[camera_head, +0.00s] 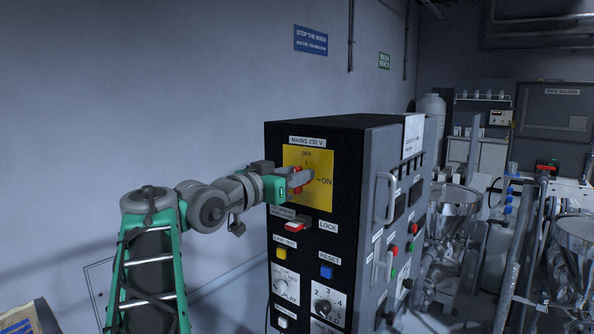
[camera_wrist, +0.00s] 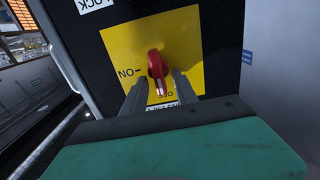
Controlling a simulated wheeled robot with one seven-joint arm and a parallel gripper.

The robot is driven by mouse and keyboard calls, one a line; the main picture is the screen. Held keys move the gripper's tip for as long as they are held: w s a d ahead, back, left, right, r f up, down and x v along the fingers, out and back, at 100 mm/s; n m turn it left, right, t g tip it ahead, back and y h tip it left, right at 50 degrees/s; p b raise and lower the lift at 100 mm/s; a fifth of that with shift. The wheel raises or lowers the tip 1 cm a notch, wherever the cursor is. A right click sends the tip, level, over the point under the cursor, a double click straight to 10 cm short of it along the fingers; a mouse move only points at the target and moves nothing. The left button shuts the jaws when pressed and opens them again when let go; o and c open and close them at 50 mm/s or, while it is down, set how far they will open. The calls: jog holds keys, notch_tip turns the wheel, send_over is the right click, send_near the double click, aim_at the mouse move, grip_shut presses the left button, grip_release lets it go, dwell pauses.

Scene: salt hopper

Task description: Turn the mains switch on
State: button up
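The mains switch is a red rotary knob (camera_wrist: 156,64) on a yellow plate (camera_head: 320,193) at the top of the black panel. The plate reads OFF at its top and ON at its right. The knob stands upright, its white-marked end towards OFF; the wrist view shows this upside down. My gripper (camera_head: 306,177) is at the plate, partly hiding the knob in the head view. In the wrist view my gripper (camera_wrist: 158,80) has its two fingers apart, one on each side of the knob, with gaps visible. Whether either finger touches it I cannot tell.
Below the plate are a red lock lever (camera_head: 294,226), a yellow button (camera_head: 282,254), a blue reset button (camera_head: 327,271) and dials. A grey handle (camera_head: 385,198) stands out from the cabinet's right side. Steel hoppers (camera_head: 453,200) stand further right. The wall left of the cabinet is clear.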

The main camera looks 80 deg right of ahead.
jog(key=shift+s+d, duration=0.15)
jog(key=shift+d, duration=0.2)
jog(key=shift+c, duration=0.2)
grip_shut()
